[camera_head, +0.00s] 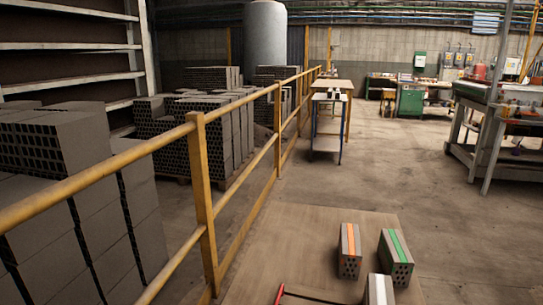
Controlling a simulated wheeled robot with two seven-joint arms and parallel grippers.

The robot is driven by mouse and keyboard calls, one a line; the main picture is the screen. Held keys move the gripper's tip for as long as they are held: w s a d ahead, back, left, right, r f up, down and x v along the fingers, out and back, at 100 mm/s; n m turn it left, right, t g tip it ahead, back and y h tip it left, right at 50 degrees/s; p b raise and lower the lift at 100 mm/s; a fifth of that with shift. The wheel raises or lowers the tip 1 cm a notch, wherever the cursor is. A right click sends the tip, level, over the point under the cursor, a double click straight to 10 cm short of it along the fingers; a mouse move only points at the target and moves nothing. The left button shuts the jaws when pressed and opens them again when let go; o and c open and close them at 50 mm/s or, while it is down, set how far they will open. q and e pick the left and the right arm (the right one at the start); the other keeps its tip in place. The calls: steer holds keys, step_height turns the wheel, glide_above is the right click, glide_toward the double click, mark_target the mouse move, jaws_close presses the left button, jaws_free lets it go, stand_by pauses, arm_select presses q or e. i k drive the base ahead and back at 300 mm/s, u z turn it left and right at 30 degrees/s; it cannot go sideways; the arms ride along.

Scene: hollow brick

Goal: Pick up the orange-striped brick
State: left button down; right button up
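The orange-striped brick (349,251) stands on the brown board or table top (299,230) at the lower right of the head view. It is grey and hollow, with holes in its near end and an orange stripe along its top. A green-striped brick (396,257) stands just to its right, apart from it. A third brick (379,289) with a pale top is nearer, cut by the bottom edge. Neither of my grippers shows in this view.
A red bar (279,294) and a dark rod lie at the table's near edge. A yellow railing (203,190) runs along the left, with stacked grey bricks (60,140) behind it. Workbenches stand farther back. The table's middle is clear.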

mark_target(351, 257)
steer(key=z, duration=2.6)
steer(key=i, duration=3.25)
steer(key=u, duration=2.55)
steer(key=i, duration=1.25)
steer(key=u, duration=2.9)
